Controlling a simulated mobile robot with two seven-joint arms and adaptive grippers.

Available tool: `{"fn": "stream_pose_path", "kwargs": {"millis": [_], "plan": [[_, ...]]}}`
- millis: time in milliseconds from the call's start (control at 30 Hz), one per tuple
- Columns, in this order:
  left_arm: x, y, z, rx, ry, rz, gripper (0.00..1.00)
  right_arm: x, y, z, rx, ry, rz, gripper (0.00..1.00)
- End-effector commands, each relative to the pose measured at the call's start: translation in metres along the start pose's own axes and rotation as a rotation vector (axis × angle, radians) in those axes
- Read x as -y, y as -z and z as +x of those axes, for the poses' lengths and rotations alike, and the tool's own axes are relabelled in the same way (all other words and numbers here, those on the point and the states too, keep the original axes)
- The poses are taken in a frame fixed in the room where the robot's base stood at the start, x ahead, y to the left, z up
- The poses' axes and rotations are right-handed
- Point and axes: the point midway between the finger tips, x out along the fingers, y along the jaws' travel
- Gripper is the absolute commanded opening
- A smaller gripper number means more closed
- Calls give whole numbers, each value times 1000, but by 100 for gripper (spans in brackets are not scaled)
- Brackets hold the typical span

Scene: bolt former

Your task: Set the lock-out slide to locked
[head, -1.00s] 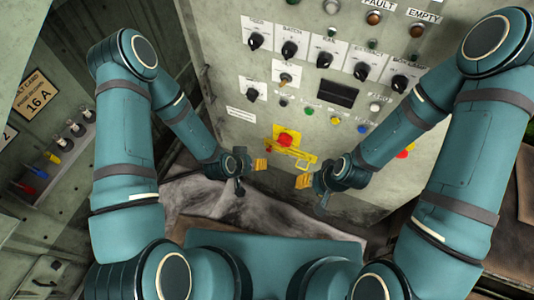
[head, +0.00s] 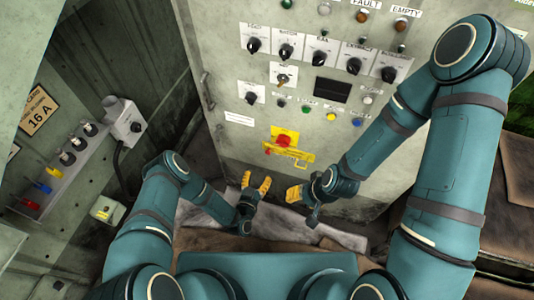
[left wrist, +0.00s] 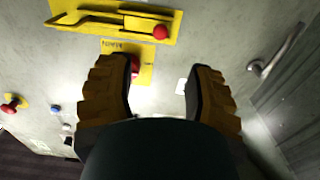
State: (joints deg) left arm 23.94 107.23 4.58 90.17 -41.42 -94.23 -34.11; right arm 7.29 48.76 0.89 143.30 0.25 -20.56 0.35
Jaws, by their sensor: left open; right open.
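The lock-out slide is a yellow bar on a yellow plate (head: 290,153) on the grey panel, just below a red mushroom button (head: 284,140). In the left wrist view the slide's plate (left wrist: 135,19) is at the top, with a red knob (left wrist: 160,32) near its right end. The red button (left wrist: 134,65) there is partly hidden by a finger. My left gripper (head: 255,184) is open and empty, below the slide in the head view, its fingers pointing toward the panel. My right gripper (head: 294,193) is open and empty to its right, apart from the slide.
Above the slide, the panel carries several rotary switches (head: 287,49), a dark display (head: 332,90) and coloured buttons. A handle (head: 207,92) is at the panel's left edge. A side wall with a connector rail (head: 62,165) stands at left. Grey cloth (head: 200,217) lies below.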

Motion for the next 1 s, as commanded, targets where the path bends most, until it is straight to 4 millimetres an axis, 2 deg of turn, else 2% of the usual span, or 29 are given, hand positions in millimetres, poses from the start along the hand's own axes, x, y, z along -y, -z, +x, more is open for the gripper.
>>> {"fn": "stream_pose_path", "kwargs": {"millis": [300,500,700,1000], "plan": [[0,0,63,-2,0,-1,53,-4,-4,9,9,1,-2,47],[-1,-1,96,0,-1,-1,53,-5,-7,14,14,1,-4,47],[0,0,115,1,0,-2,53,-6,-8,17,17,2,-5,47],[0,0,118,3,-1,-3,53,-6,-9,17,18,2,-5,47]]}}
